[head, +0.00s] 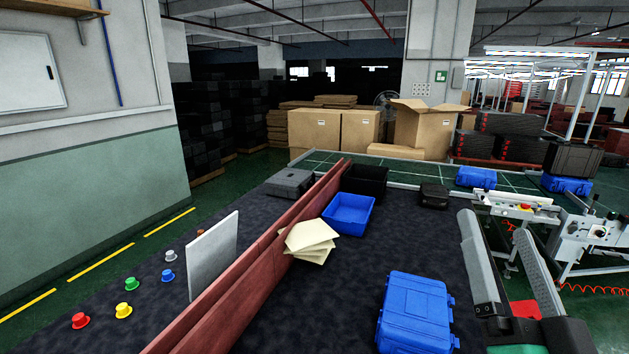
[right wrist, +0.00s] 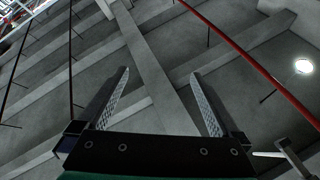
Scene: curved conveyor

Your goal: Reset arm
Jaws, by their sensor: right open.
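My right gripper (head: 498,240) is at the lower right of the head view, its two grey fingers pointing up and well apart. It is open and empty, to the right of a closed blue case (head: 416,312) and not touching it. In the right wrist view the open fingers (right wrist: 158,95) point toward the ceiling with nothing between them. My left gripper is not in view.
The dark table has a red divider (head: 255,265) along it. Near it are an open blue bin (head: 349,213), a black bin (head: 364,181), cream sheets (head: 308,242) and a grey case (head: 290,183). A white panel (head: 213,257) and several coloured buttons stand left of it.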

